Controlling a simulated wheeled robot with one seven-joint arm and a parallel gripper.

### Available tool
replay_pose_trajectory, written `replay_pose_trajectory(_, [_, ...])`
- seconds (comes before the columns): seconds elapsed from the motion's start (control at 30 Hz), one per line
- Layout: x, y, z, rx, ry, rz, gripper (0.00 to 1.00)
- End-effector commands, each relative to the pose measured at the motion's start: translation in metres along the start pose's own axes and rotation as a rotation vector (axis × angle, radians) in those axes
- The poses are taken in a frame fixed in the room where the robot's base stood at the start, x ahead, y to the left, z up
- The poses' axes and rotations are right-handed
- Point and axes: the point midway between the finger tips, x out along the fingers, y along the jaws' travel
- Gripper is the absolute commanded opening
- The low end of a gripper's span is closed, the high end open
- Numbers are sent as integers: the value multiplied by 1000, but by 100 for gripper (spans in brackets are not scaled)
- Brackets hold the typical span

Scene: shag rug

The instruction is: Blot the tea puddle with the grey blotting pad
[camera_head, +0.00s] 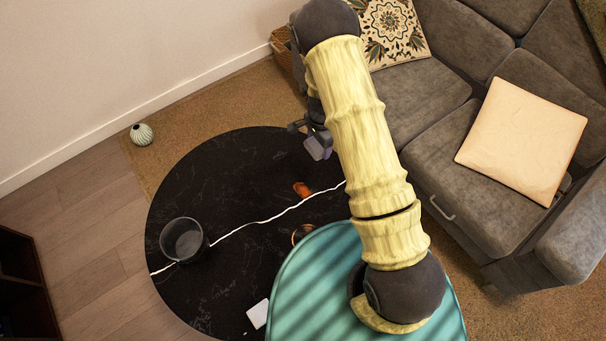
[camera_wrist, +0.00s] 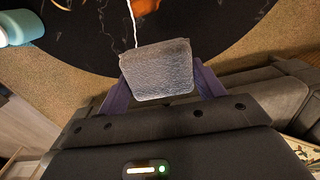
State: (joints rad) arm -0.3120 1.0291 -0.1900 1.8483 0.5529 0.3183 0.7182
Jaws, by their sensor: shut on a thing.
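The grey blotting pad (camera_wrist: 157,72) is a textured, roughly square piece held between the purple fingers of my gripper (camera_wrist: 160,85) in the wrist view. In the head view my gripper (camera_head: 318,147) hangs near the far right edge of the round black table (camera_head: 225,165). An orange-brown patch, which looks like the tea puddle (camera_head: 302,189), lies on the table, nearer the camera than my gripper. It also shows at the top edge of the wrist view (camera_wrist: 147,6), partly cut off and apart from the pad.
A dark pot (camera_head: 183,240) stands at the table's left. A brown round item (camera_head: 301,234) is partly hidden, and a small white object (camera_head: 258,313) lies near the front. A grey sofa (camera_head: 430,150) borders the right side.

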Motion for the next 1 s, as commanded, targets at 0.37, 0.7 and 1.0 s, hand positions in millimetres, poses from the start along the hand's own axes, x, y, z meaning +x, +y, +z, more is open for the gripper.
replay_pose_trajectory(0.37, [76,1,50,967,2,3,50])
replay_pose_trajectory(0.7, [122,22,73,1564,-1,-4,50])
replay_pose_trajectory(1.0, [122,22,73,1571,-1,-6,50])
